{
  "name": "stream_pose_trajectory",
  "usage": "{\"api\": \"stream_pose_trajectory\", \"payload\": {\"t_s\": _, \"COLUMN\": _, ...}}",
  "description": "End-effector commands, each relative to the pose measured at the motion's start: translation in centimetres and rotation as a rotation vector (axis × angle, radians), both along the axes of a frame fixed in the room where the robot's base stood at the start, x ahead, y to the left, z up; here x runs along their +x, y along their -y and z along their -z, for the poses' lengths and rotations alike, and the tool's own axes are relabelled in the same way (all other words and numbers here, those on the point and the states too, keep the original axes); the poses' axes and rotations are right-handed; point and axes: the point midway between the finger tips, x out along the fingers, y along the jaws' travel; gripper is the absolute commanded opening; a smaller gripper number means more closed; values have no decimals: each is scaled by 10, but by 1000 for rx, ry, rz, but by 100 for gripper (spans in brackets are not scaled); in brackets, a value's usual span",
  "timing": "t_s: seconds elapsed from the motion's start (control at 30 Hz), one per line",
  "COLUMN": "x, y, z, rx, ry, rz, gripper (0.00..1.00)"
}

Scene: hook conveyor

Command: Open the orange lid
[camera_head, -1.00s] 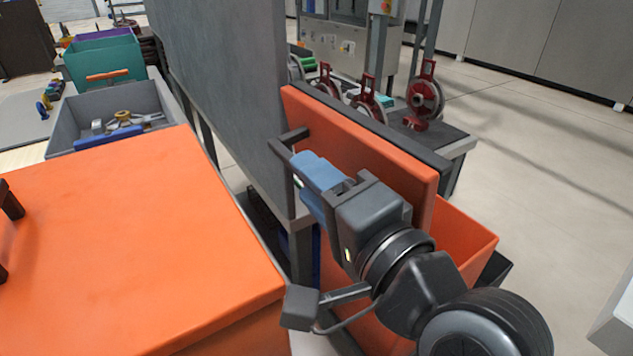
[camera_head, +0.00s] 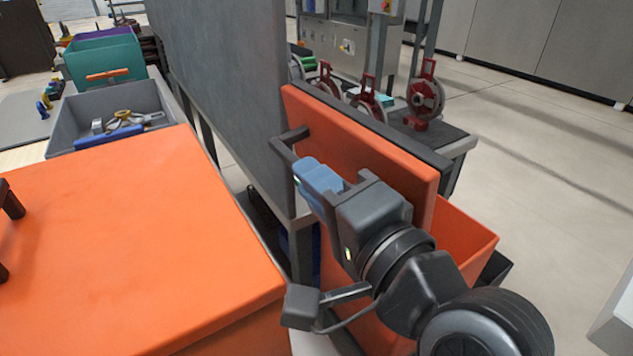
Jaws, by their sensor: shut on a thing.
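The orange lid (camera_head: 370,150) stands raised and steeply tilted, right of the middle. Its dark bracket handle (camera_head: 283,155) sticks out from the face towards the left. Below and to the right is the open orange box (camera_head: 465,245), partly hidden by my arm. My gripper (camera_head: 318,180), with blue fingers, is at the handle and shut on it. The exact contact is partly hidden by the fingers.
A second orange box with a flat, closed lid (camera_head: 130,230) fills the left foreground. A grey upright panel (camera_head: 225,90) stands close left of the raised lid. Red hook parts (camera_head: 425,90) are behind. Open floor lies to the right.

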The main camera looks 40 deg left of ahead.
Motion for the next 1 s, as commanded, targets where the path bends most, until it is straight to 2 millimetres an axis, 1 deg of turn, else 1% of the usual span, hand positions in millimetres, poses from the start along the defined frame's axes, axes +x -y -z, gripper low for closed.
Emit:
{"api": "stream_pose_trajectory", "payload": {"t_s": 0.17, "x": 13, "y": 6, "z": -10, "rx": 18, "ry": -54, "rz": 3, "gripper": 0}}
{"api": "stream_pose_trajectory", "payload": {"t_s": 0.33, "x": 40, "y": 16, "z": -21, "rx": 64, "ry": -167, "rz": 4, "gripper": 0}}
{"api": "stream_pose_trajectory", "payload": {"t_s": 0.53, "x": 67, "y": 28, "z": -24, "rx": 115, "ry": -287, "rz": 4, "gripper": 0}}
{"api": "stream_pose_trajectory", "payload": {"t_s": 0.7, "x": 74, "y": 31, "z": -22, "rx": 132, "ry": -322, "rz": 2, "gripper": 0}}
{"api": "stream_pose_trajectory", "payload": {"t_s": 0.97, "x": 74, "y": 31, "z": -22, "rx": 131, "ry": -322, "rz": 1, "gripper": 0}}
{"api": "stream_pose_trajectory", "payload": {"t_s": 1.0, "x": 74, "y": 31, "z": -22, "rx": 131, "ry": -322, "rz": 1, "gripper": 23}}
